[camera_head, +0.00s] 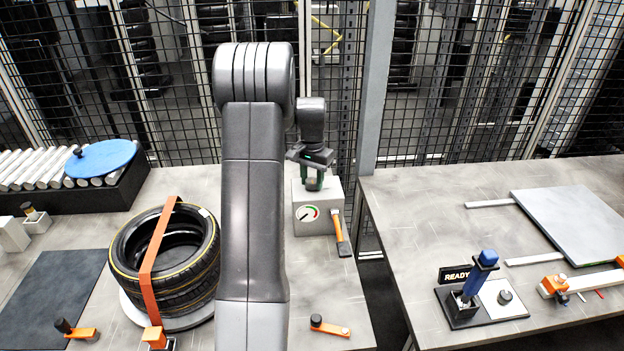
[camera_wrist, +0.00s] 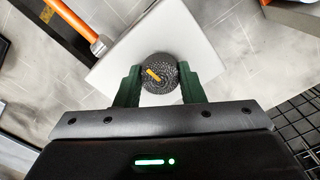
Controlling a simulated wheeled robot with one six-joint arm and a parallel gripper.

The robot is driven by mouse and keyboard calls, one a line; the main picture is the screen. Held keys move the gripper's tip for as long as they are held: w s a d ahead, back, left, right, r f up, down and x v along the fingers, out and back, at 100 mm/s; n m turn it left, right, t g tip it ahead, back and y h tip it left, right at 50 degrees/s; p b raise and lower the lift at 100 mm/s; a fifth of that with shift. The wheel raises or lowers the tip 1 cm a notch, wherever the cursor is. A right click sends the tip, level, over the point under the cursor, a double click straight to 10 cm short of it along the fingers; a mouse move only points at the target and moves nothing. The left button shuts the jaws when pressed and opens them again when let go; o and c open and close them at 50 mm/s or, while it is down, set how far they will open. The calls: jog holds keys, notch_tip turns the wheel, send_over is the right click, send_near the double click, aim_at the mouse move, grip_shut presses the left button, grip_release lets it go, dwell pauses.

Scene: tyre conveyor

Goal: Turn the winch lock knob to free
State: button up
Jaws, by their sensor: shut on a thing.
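A dark round knurled knob (camera_wrist: 159,68) with a short orange mark sits on top of a pale box (camera_head: 318,222). The mark lies at a slant, pointing to the upper left in the wrist view. My gripper (camera_head: 313,183) reaches down onto the top of the box. In the wrist view its two green fingers (camera_wrist: 159,82) are shut on the knob, one on each side. No free or locked label is readable.
An orange-handled tool (camera_head: 341,230) leans by the box's right side. Strapped tyres (camera_head: 205,270) stand left of my arm. An orange lever (camera_head: 330,327) lies near the front. The right table holds a blue-handled lever (camera_head: 484,268) by a READY sign, beyond a gap.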

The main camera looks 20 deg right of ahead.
aim_at(312, 180)
jog(key=shift+r+m, duration=0.1)
jog(key=shift+m, duration=0.3)
jog(key=o, duration=1)
notch_tip(312, 180, up, 14)
jog(key=shift+f+b, duration=0.15)
jog(key=shift+b, duration=0.45)
jog(key=shift+f, duration=0.1)
notch_tip(312, 180, down, 14)
jog(key=shift+r+p, duration=0.15)
jog(key=shift+p, duration=0.45)
